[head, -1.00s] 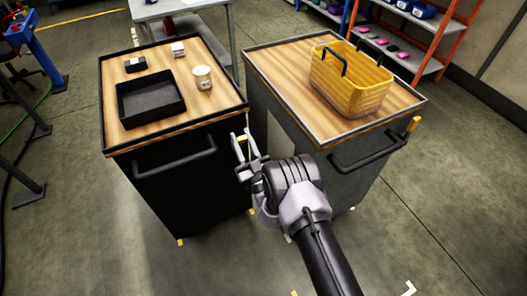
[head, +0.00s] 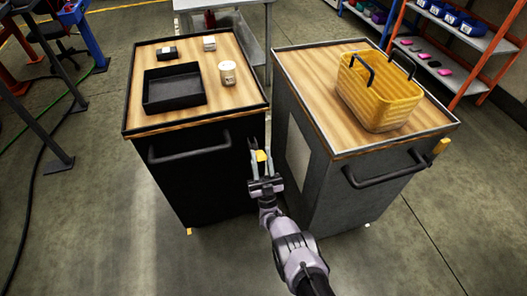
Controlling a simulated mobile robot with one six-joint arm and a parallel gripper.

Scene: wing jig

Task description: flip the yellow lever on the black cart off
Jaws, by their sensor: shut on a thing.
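The black cart (head: 205,165) stands left of centre with a wooden top and a front handle. Its yellow lever (head: 261,155) shows at the cart's front right corner, between my fingertips. My gripper (head: 260,160) is shut on this lever, in the gap between the two carts. The lever's base and the lower part of its mount are hidden by the gripper, so its exact angle is hard to tell.
A grey cart (head: 345,205) stands close on the right, with a yellow basket (head: 375,100) and its own yellow lever (head: 440,147). A black tray (head: 175,92), a white cup (head: 227,73) and small boxes sit on the black cart. Floor in front is open.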

